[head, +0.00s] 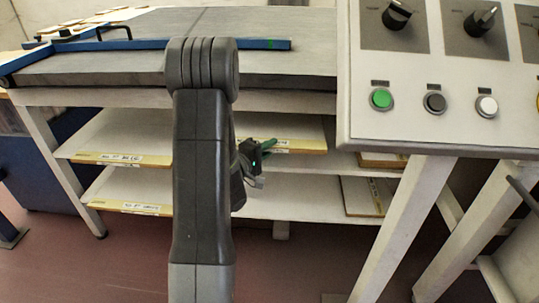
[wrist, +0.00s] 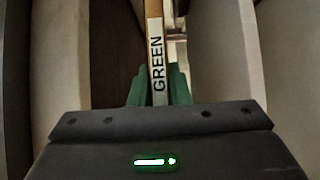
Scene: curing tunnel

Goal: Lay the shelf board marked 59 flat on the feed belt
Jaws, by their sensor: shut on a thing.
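My gripper (head: 268,145) reaches into the rack under the belt, at the upper shelf. In the wrist view its green fingers (wrist: 158,88) stand on both sides of a board's narrow edge and are shut on it. This board (wrist: 154,10) has a yellowish edge and a white label reading "GREEN"; no number shows there. In the head view the board (head: 306,147) lies on the upper shelf, its label partly hidden by my gripper and arm. The feed belt (head: 275,62) appears as the dark grey surface on top, crossed by a blue rail.
Other labelled boards lie on the upper left (head: 120,158), the lower left (head: 140,208) and the right (head: 365,197) of the rack. A control panel (head: 440,130) with knobs and buttons stands at the right. My arm hides the rack's middle. The blue rail (head: 265,44) runs along the belt.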

